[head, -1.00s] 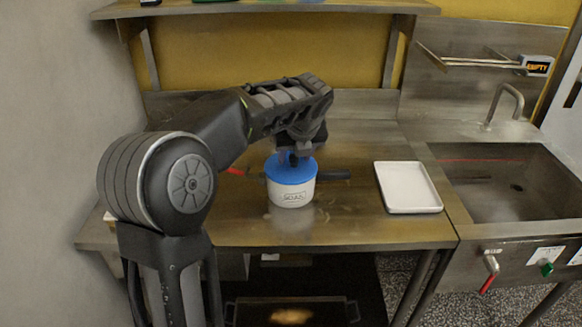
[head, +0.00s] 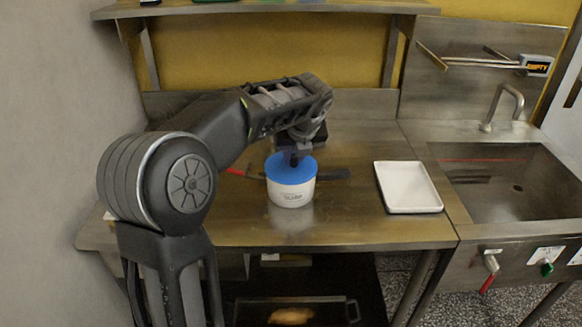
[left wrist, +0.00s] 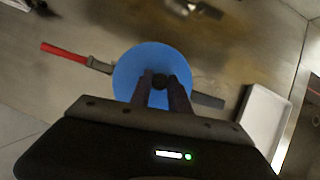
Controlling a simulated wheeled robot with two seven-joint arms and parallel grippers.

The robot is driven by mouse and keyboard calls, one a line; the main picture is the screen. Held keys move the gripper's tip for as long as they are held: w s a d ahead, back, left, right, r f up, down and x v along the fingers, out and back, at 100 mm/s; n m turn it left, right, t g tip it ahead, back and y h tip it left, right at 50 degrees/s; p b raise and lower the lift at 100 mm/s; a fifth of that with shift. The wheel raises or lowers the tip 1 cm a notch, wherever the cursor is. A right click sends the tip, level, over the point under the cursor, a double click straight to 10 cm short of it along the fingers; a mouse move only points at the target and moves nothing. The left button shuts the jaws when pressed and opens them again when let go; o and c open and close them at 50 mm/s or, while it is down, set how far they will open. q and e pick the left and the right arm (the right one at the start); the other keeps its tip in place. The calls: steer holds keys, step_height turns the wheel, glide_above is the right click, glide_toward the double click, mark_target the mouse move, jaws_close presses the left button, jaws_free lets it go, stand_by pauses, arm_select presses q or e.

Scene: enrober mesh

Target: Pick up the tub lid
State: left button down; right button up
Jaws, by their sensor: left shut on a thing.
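The blue tub lid (head: 291,171) sits on top of the white tub (head: 291,194), which stands upright on the steel table. The lid also shows from above in the left wrist view (left wrist: 137,66), with a dark round knob (left wrist: 160,81) at its middle. My left gripper (head: 293,160) points down over the lid, and in the left wrist view its fingers (left wrist: 160,88) are closed on the knob. The lid looks level on the tub; I cannot see any gap under it. My right gripper is not in view.
A tool with a red handle (left wrist: 62,51) lies behind the tub, its dark end (head: 335,174) showing to the right. A white tray (head: 408,187) lies farther right, beside the sink (head: 510,185). The table front (head: 350,230) is clear.

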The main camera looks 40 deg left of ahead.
arm_select(q)
steer(key=shift+r, duration=0.1)
step_height(320, 180, up, 10)
steer(key=p, duration=0.1)
stand_by(0.6)
stand_by(0.6)
